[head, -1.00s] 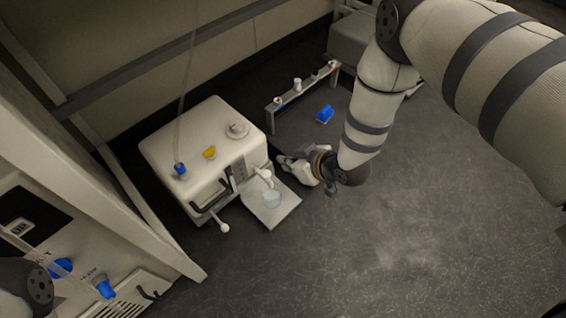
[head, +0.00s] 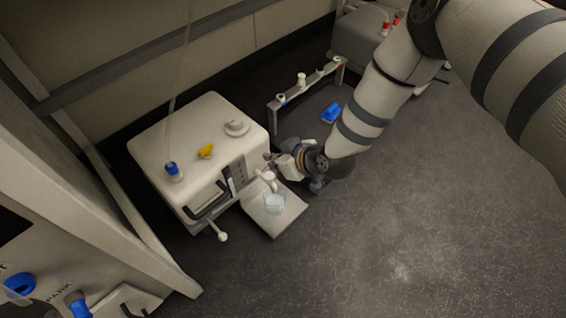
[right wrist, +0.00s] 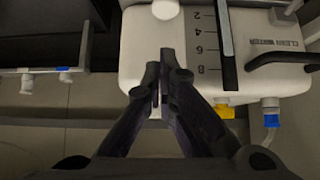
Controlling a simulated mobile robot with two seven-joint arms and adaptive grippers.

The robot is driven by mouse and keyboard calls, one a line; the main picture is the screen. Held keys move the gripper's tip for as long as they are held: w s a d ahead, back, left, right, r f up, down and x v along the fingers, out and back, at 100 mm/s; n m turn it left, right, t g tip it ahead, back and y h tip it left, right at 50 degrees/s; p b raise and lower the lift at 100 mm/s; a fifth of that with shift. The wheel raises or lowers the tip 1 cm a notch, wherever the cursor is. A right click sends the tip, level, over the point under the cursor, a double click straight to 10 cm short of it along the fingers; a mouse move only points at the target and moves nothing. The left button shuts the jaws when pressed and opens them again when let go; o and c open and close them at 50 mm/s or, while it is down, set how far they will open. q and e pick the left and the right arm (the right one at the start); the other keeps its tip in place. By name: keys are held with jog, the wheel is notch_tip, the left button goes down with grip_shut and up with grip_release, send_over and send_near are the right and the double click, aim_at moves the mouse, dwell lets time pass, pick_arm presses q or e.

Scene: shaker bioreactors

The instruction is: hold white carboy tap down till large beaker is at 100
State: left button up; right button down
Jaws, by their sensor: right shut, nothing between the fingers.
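The white carboy (head: 160,140) stands on the floor, with a scale on its front; it fills the upper right of the right wrist view (right wrist: 145,60). A pale, rounded part, probably the tap, shows at the top edge of the right wrist view (right wrist: 165,9). My right gripper (head: 274,161) is shut and empty, close beside the tap. Contact cannot be told. My left gripper is not in view.
A low rack (head: 275,120) with small white fittings stands behind my right arm, with a blue object (head: 331,113) on the floor nearby. A white frame (head: 140,230) is at left. Floor at right is clear.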

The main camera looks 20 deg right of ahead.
aim_at(271, 175)
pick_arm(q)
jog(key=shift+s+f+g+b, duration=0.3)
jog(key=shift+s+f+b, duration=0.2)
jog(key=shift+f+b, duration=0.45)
pick_arm(e)
jog(key=shift+w+a+f, duration=0.1)
jog(key=shift+w+f, duration=0.1)
jog(key=shift+f, duration=1)
jog(key=shift+w+a+f, duration=0.1)
jog(key=shift+w+f, duration=0.1)
jog(key=shift+f, duration=0.95)
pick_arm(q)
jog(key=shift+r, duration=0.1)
